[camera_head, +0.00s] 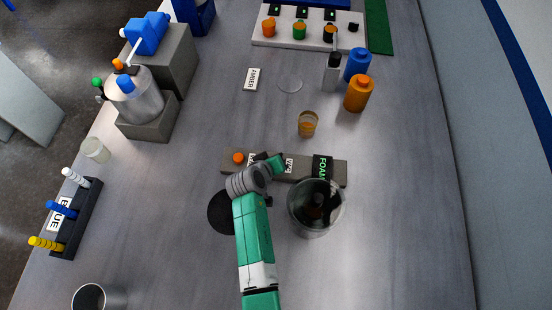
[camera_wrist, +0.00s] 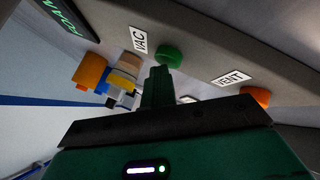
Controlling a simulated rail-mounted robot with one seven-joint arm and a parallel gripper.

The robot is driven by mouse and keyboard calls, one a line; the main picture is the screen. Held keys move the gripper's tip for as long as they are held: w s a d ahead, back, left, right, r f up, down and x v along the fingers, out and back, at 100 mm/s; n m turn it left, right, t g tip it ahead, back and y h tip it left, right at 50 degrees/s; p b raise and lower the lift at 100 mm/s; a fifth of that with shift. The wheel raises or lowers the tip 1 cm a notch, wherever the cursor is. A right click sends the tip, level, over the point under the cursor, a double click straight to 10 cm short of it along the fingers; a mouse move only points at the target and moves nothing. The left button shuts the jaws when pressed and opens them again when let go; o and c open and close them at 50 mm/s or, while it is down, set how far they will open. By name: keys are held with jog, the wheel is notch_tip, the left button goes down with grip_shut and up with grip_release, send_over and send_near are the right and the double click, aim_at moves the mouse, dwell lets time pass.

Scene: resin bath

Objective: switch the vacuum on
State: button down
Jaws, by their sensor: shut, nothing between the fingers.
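A grey control bar (camera_head: 304,178) lies across the middle of the table, with a VAC label (camera_head: 288,165) and a dark FOAM display (camera_head: 322,168). In the wrist view the green button (camera_wrist: 168,56) sits beside the VAC label (camera_wrist: 140,40). An orange button (camera_wrist: 256,96) sits by the VENT label (camera_wrist: 231,74), and it shows in the head view (camera_head: 238,158). My gripper (camera_wrist: 160,72) is shut and empty, its fingertips close to the green button; I cannot tell if they touch. In the head view my gripper (camera_head: 272,163) covers this part of the bar.
A clear vessel (camera_head: 316,207) stands just in front of the bar, right of my arm. An amber cup (camera_head: 308,123) stands behind it. A dark disc (camera_head: 221,212) lies left of my arm.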

jog(key=shift+s, duration=0.15)
notch_tip(320, 180, up, 6)
jog(key=p, duration=0.5)
jog(key=shift+r, duration=0.15)
dwell(0.3)
